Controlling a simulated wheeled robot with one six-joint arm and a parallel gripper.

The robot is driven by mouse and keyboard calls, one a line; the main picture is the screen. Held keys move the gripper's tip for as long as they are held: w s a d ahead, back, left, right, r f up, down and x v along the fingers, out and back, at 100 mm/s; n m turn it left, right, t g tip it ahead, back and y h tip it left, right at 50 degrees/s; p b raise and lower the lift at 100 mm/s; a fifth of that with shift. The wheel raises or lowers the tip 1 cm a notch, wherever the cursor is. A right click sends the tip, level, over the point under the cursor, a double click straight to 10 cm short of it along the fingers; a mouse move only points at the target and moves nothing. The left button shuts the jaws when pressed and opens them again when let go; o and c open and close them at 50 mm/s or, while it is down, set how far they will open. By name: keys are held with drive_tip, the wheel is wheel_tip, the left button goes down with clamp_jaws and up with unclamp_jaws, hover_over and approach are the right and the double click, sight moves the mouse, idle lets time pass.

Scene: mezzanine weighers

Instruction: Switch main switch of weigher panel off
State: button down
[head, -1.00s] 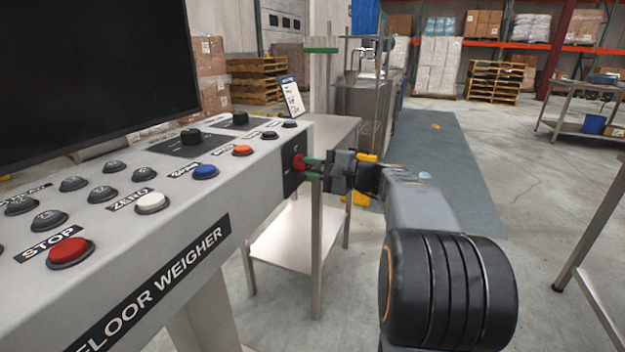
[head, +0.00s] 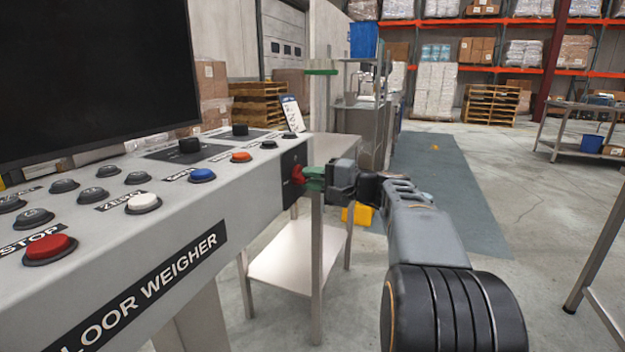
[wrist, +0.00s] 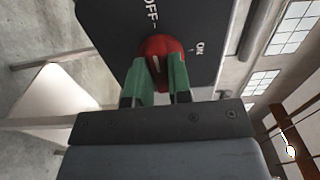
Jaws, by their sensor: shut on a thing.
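The main switch is a red rotary knob (head: 298,172) on a black plate (head: 290,185) at the right end of the weigher panel (head: 120,255). My gripper (head: 306,178) reaches it from the right, with its green fingers shut on the knob. In the wrist view, the fingers (wrist: 163,82) grip the red knob (wrist: 160,47) from both sides and hide part of it. The plate (wrist: 120,25) carries a white OFF mark above the knob and ON to its right. The knob's grip lines up roughly with the OFF tick.
A black screen (head: 90,75) stands above the panel, with several buttons along its top, including a red STOP button (head: 50,248). A metal table (head: 300,250) stands just behind my gripper. The floor to the right (head: 520,230) is mostly clear.

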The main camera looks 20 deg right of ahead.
drive_tip(key=c, duration=1)
unclamp_jaws()
drive_tip(key=shift+c, duration=0.2)
drive_tip(key=p+v, duration=0.3)
drive_tip(key=v, duration=1)
drive_tip(key=shift+s+d, duration=0.3)
drive_tip(key=s+a+r+n+g+h+p, duration=0.1)
drive_tip(key=s+a+r+g+h+p, duration=0.2)
drive_tip(key=a+p, duration=0.6)
drive_tip(key=a+r+n+g+h+p, duration=0.1)
drive_tip(key=a+r+n+g+p, duration=0.1)
drive_tip(key=a+g+p, duration=0.5)
drive_tip(key=s+a+r+n+h+p, duration=0.4)
drive_tip(key=s+r+n+h+p, duration=0.2)
drive_tip(key=p, duration=1.2)
drive_tip(key=shift+s+a+r+n+h, duration=0.15)
drive_tip(key=shift+s+r+n+h, duration=0.25)
drive_tip(key=shift+s+h, duration=0.75)
